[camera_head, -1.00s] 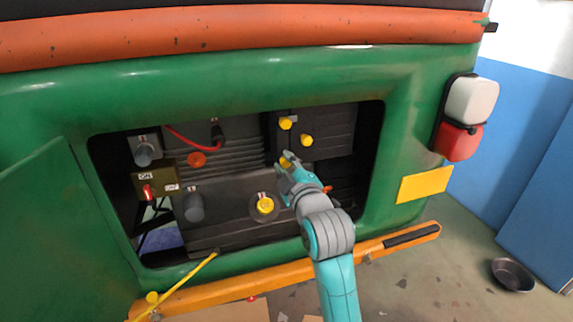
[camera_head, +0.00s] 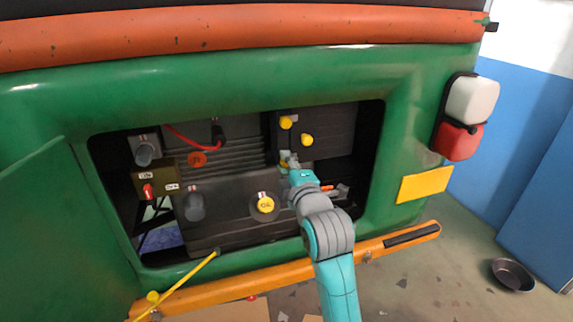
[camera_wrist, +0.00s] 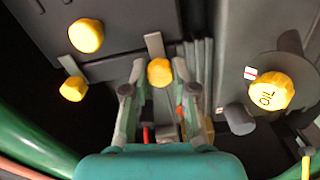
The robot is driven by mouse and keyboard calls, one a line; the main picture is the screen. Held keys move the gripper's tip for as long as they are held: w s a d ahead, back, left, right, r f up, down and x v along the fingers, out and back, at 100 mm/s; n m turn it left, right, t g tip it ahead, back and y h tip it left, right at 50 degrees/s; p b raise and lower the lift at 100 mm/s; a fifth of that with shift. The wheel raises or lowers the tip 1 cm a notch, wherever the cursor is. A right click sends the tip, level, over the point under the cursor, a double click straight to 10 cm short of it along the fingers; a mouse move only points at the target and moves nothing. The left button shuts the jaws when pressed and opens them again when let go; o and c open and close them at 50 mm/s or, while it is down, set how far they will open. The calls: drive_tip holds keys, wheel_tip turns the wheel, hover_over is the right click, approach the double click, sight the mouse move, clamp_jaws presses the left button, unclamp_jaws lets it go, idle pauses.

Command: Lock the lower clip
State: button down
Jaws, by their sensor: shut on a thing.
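The lower clip has a yellow knob (camera_wrist: 159,72) on a grey strip, between my fingertips in the wrist view. My gripper (camera_wrist: 159,78) is shut on this clip, with one finger on each side of the knob. In the head view my gripper (camera_head: 290,160) reaches into the engine bay, at the lower left corner of the dark box (camera_head: 335,135). There its fingers mostly hide the clip. Two more yellow knobs sit on the box, an upper one (camera_head: 286,123) and one lower to its right (camera_head: 307,140). Whether the clip is latched cannot be told.
A yellow oil cap (camera_head: 265,204) is left of and below my gripper. The green body frame (camera_head: 408,120) surrounds the bay, with an orange bumper (camera_head: 280,277) below. The open green panel (camera_head: 60,230) is at the left. A red switch (camera_head: 148,191) sits inside.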

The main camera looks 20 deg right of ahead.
drive_tip(key=c, duration=0.9)
unclamp_jaws()
drive_tip(key=shift+c, duration=0.2)
drive_tip(key=shift+s, duration=0.1)
drive_tip(key=s, duration=1.2)
drive_tip(key=shift+w, duration=0.1)
